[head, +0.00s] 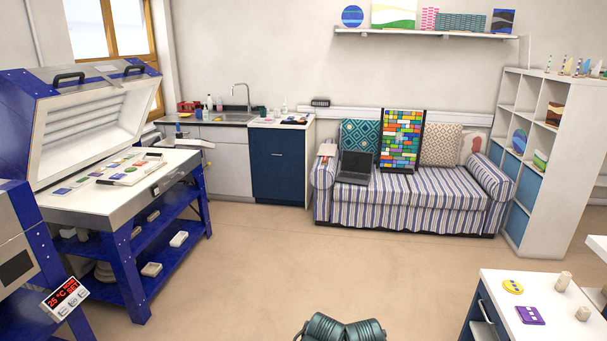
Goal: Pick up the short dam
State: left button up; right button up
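The kiln (95,120) stands open at the left with its lid raised. On its white bed lies a pale rectangular piece (131,174) with thin bars along its edges. Neither of my grippers shows in this view.
Coloured glass pieces (82,180) lie on the kiln bed. White blocks (151,269) are on the blue shelf below. A white-topped cabinet (560,318) is at the lower right, a striped sofa (410,190) at the back. The middle floor is clear.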

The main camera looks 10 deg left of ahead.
aim_at(156, 214)
jog(key=i+u, duration=0.3)
jog(key=i, duration=0.3)
jog(key=i+l+u, duration=0.3)
jog(key=i, duration=0.35)
jog(key=i+j+u, duration=0.15)
jog(key=i+u, duration=0.5)
jog(key=u, duration=0.2)
jog(key=i+j, duration=0.25)
jog(key=i, duration=0.25)
jog(key=i+j, duration=0.3)
jog(key=i, duration=0.2)
